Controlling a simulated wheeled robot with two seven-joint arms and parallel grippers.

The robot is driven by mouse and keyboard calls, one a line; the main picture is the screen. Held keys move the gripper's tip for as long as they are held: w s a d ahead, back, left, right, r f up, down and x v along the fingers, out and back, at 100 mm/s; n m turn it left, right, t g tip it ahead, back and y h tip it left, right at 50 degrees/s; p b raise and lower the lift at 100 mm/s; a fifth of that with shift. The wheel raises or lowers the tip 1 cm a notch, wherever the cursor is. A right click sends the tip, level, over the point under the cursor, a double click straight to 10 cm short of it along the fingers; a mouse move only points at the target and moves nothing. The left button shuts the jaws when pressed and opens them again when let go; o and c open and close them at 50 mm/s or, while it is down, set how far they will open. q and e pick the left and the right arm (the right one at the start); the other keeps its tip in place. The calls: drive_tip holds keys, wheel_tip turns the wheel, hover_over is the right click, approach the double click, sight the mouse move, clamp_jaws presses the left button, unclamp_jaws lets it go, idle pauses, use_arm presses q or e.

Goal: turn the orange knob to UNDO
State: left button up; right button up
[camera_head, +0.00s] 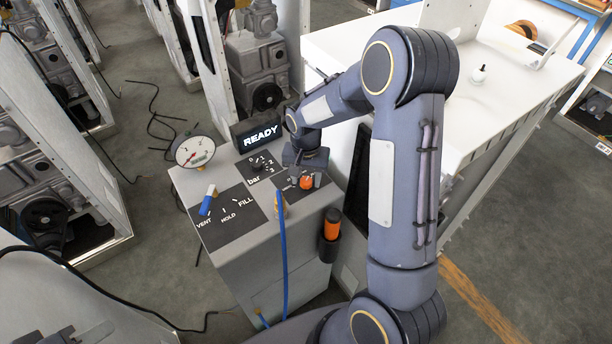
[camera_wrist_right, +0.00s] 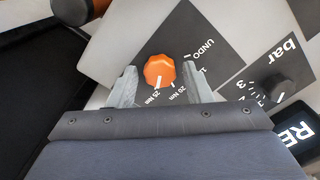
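The orange knob (camera_head: 306,182) sits on a dark label panel on top of the grey dispenser cabinet (camera_head: 240,252). In the right wrist view the knob (camera_wrist_right: 160,71) is faceted, with a white pointer mark toward the "25 Nm" end of its scale. The word UNDO (camera_wrist_right: 206,48) is printed to the upper right of it. My right gripper (camera_wrist_right: 160,86) is open, with one finger on each side of the knob and a visible gap to each. In the head view my right gripper (camera_head: 304,172) is over the knob and partly hides its panel. My left gripper is not in view.
A black bar knob (camera_wrist_right: 279,88) is close by on the right in the wrist view. A READY display (camera_head: 261,141), a round gauge (camera_head: 195,151) and a blue-and-white lever (camera_head: 208,200) are on the cabinet. A blue hose (camera_head: 283,255) runs down its front. An orange-and-black tool (camera_head: 331,230) hangs at its side.

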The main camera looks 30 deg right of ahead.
drive_tip(key=c, duration=0.8)
drive_tip(key=shift+o, duration=0.2)
drive_tip(key=shift+n, duration=0.5)
drive_tip(key=n+b, duration=0.2)
drive_tip(key=n, duration=0.1)
drive_tip(key=shift+n, duration=0.4)
drive_tip(key=n+b, duration=0.1)
drive_tip(key=n, duration=1.1)
drive_tip(key=shift+n, duration=0.4)
drive_tip(key=n, duration=0.6)
drive_tip(key=shift+r, duration=0.1)
drive_tip(key=shift+n, duration=0.4)
